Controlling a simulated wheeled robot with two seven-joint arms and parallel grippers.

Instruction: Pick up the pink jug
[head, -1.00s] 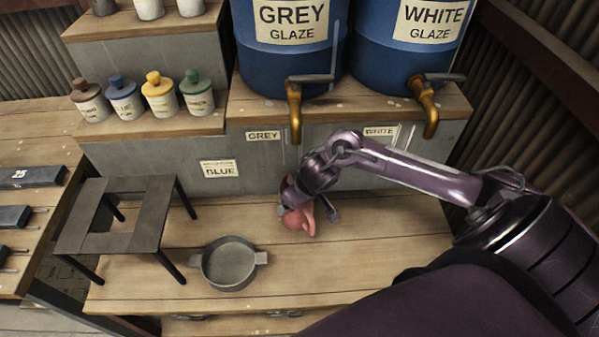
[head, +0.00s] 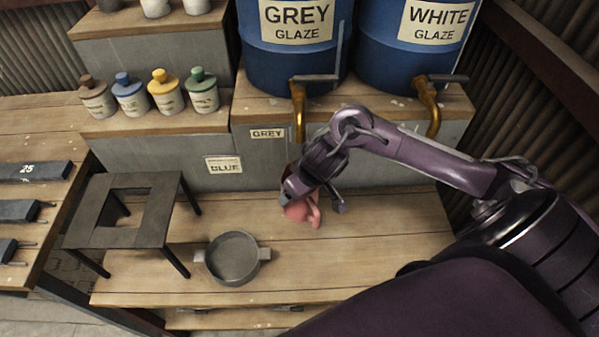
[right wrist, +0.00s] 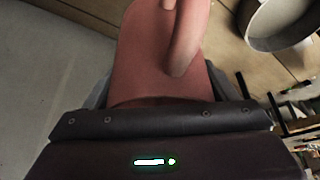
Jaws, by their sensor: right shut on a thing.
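The pink jug (head: 301,211) is at the wooden bench, below the grey tap, partly hidden by my right gripper in the head view. My right gripper (head: 312,202) comes down over it from above and is shut on it. In the right wrist view the jug (right wrist: 165,62) fills the middle, with its handle toward the camera's top. I cannot tell whether the jug touches the bench or is slightly above it. My left gripper is not in view.
A grey round pan (head: 233,258) with two side handles sits left of the jug. A dark metal stand (head: 124,212) is farther left. Blue glaze barrels (head: 292,70) with brass taps (head: 298,112) stand behind on a ledge. Several small bottles (head: 166,92) line the left shelf. Bench front right is clear.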

